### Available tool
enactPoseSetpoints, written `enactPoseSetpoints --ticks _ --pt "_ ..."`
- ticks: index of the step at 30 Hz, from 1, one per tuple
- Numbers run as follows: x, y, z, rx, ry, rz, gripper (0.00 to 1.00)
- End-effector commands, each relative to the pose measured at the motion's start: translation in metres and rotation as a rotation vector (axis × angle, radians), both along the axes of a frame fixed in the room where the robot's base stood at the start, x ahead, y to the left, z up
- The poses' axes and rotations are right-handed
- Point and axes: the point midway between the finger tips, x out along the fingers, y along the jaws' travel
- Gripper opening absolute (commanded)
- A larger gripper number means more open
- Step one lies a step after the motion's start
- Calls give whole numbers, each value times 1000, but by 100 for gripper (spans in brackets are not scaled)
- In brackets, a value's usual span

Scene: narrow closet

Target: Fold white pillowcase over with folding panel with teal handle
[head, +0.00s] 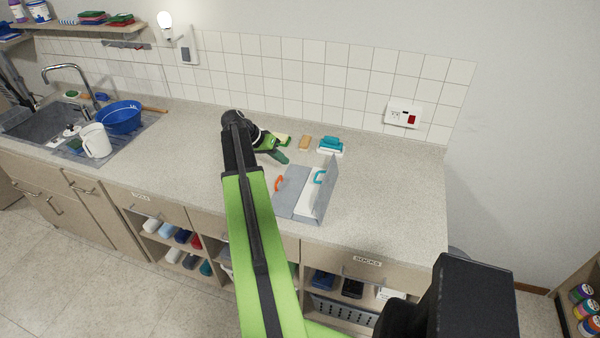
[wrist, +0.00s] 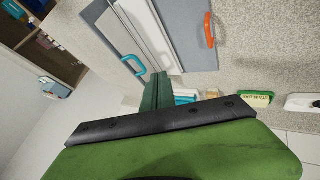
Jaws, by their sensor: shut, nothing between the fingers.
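A grey folding board (head: 292,190) lies on the counter. Its left panel has an orange handle (head: 279,183), also seen in the wrist view (wrist: 209,30). The right panel (head: 328,190) with the teal handle (head: 320,176) stands raised at a steep angle. The teal handle also shows in the wrist view (wrist: 133,64). The white pillowcase (head: 309,190) shows as a pale strip between the panels, partly hidden by the raised one. My gripper (head: 284,158) is shut and empty behind the board, left of the teal handle. Its green fingers (wrist: 160,80) show in the wrist view close to that handle.
Behind the board lie a tan sponge (head: 305,143) and a teal-and-white item (head: 331,145) near the tiled wall. A blue basin (head: 120,117) and white jug (head: 95,140) stand at the sink on the left. The counter right of the board is clear.

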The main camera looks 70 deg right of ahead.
Motion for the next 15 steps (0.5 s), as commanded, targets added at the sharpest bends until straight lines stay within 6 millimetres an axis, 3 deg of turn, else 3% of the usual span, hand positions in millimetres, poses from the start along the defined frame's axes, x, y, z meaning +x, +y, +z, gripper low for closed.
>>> enactPoseSetpoints --ticks 15 --pt "-48 -40 -89 3 -1 -1 0"
